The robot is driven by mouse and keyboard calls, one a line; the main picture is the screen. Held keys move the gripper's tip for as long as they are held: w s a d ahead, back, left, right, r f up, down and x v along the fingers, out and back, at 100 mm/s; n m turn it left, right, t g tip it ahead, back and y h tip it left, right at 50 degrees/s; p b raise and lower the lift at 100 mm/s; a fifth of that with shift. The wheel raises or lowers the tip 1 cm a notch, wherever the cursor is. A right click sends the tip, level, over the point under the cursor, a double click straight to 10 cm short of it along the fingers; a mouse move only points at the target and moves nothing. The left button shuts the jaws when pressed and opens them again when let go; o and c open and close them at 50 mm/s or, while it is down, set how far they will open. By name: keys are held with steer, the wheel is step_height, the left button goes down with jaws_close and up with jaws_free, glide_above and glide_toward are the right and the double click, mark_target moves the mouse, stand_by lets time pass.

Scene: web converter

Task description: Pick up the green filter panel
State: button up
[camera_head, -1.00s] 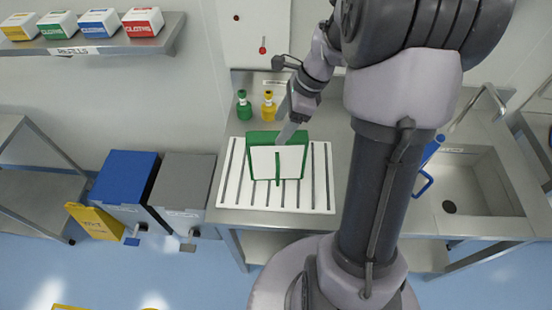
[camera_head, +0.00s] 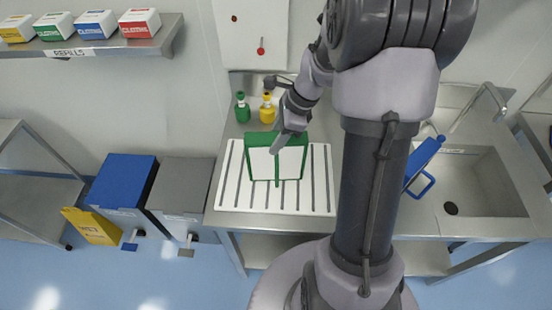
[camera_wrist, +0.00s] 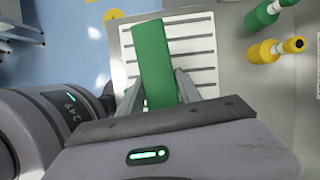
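The green filter panel (camera_head: 252,141), a green frame with a white face, stands upright on a white slotted rack (camera_head: 228,190). My gripper (camera_head: 278,145) is at the panel's top edge, covering a little of it. In the wrist view the panel's green edge (camera_wrist: 153,55) runs between the two fingers of my gripper (camera_wrist: 158,84). The fingers are apart, one on each side of the panel. A gap shows on the left; the right finger is very close to the panel, and I cannot tell whether it touches.
A green bottle (camera_head: 242,108) and a yellow bottle (camera_head: 267,110) stand behind the rack. A sink (camera_head: 480,185) with a blue-framed item (camera_head: 423,160) is at the right. Blue (camera_head: 124,182) and grey (camera_head: 180,187) bins stand left of the counter.

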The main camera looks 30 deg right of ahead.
jaws_close()
